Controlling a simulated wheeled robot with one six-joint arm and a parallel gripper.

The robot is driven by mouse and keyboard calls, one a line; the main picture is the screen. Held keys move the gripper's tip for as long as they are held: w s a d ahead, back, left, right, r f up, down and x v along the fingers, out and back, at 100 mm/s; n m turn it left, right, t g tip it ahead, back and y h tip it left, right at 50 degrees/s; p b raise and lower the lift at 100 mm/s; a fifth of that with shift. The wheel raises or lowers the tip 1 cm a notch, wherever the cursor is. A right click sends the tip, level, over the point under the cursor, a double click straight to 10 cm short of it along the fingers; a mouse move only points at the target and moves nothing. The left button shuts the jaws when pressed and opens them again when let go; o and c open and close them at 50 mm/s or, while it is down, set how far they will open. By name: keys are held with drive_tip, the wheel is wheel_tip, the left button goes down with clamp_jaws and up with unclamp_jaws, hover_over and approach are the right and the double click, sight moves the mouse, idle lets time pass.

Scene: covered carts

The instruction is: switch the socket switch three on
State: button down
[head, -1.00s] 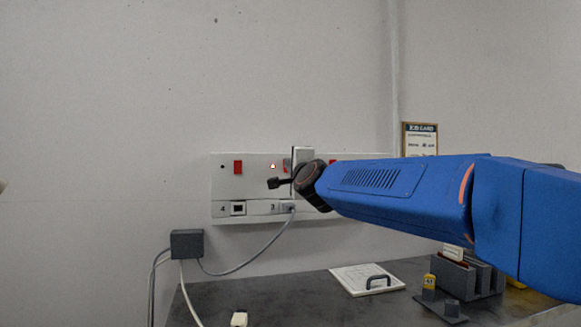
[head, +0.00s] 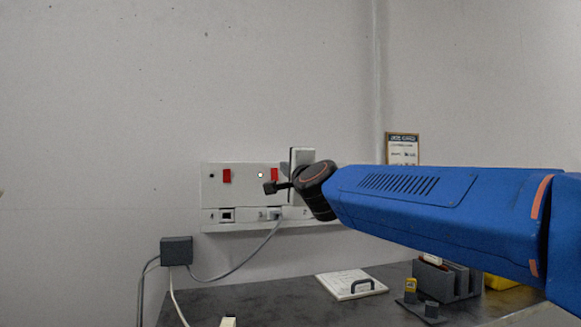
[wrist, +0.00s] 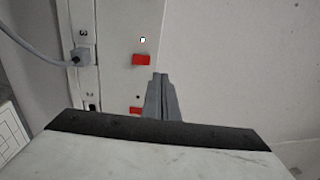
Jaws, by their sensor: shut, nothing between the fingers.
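A white socket panel (head: 245,190) is on the wall. Socket switch three (head: 274,174) is a red rocker above the socket labelled 3, and the small light (head: 260,175) beside it is lit. In the wrist view switch three (wrist: 142,60) and its white lit light (wrist: 142,40) are in clear sight. My gripper (head: 269,188) is shut and empty, in front of the panel just below switch three in the head view. In the wrist view its closed fingertips (wrist: 160,76) are close beside the switch. I cannot tell whether they touch the panel.
A grey plug (wrist: 82,55) with a cable fills socket 3. Left of it is another red switch (head: 227,176) with a dark light. A grey box (head: 176,251) hangs below. The bench holds a white board (head: 345,284) and a grey rack (head: 440,279).

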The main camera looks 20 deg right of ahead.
drive_tip(key=shift+s+r, duration=0.15)
drive_tip(key=shift+s, duration=0.8)
drive_tip(key=shift+s+r, duration=0.15)
drive_tip(key=shift+s, duration=0.8)
